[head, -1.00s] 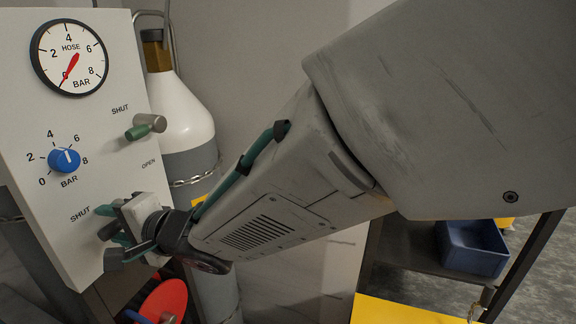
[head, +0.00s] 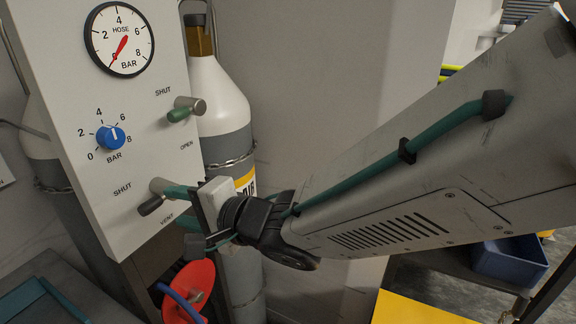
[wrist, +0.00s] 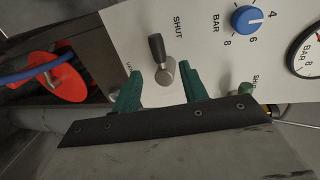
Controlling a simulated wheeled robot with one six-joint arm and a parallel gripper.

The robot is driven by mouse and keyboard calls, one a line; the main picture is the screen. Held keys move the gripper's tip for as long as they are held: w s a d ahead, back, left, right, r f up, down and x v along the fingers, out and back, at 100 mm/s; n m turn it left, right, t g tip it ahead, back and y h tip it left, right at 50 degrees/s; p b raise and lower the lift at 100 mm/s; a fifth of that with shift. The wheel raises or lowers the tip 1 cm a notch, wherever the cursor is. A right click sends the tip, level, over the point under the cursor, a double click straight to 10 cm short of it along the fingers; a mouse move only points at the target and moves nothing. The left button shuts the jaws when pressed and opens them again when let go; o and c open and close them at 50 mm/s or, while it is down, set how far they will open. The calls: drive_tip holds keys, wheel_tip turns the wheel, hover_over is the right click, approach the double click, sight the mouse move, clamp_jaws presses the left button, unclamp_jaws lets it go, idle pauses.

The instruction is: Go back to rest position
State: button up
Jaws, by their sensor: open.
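My gripper (head: 188,217) is open and empty in front of the lower valve lever (head: 150,206) on the white panel (head: 75,110). The lever has a metal hub and a dark handle that points down and left in the head view, between the SHUT and VENT labels. In the wrist view my gripper's green fingers (wrist: 160,88) stand apart, with the lever (wrist: 157,47) showing between and beyond them. I cannot tell how wide the gap to the panel is. My arm crosses the head view from the right.
The panel also carries a hose gauge (head: 119,40) reading near 0, a blue knob (head: 110,138) and a green-handled lever (head: 180,113). A white-and-grey cylinder (head: 220,95) stands behind. A red disc (head: 190,285) is below, and a blue bin (head: 510,262) is at right.

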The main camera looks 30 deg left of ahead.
drive_tip(key=w+d+f+n+t+h, duration=0.3)
drive_tip(key=w+d+f+h, duration=0.1)
drive_tip(key=f, duration=0.3)
drive_tip(key=w+d+n+h, duration=0.1)
drive_tip(key=w+d+h, duration=0.2)
drive_tip(key=d, duration=0.7)
drive_tip(key=w+d+t+h, duration=0.15)
drive_tip(key=d+h, duration=0.25)
drive_tip(key=d, duration=0.6)
drive_tip(key=w+d+n+h, duration=0.1)
drive_tip(key=w+d+h, duration=0.25)
drive_tip(key=d, duration=0.65)
drive_tip(key=s+d+r+m+g, duration=0.1)
drive_tip(key=s+d, duration=0.3)
drive_tip(key=d, duration=0.5)
drive_tip(key=s+d+r+m+g+h, duration=0.1)
drive_tip(key=s+d+r+m, duration=0.1)
drive_tip(key=d, duration=0.7)
drive_tip(key=s+d+r+m+g, duration=0.1)
drive_tip(key=s+d+r+m, duration=0.1)
drive_tip(key=s+d, duration=0.5)
drive_tip(key=shift+d+r, duration=0.9)
drive_tip(key=shift+c, duration=0.7)
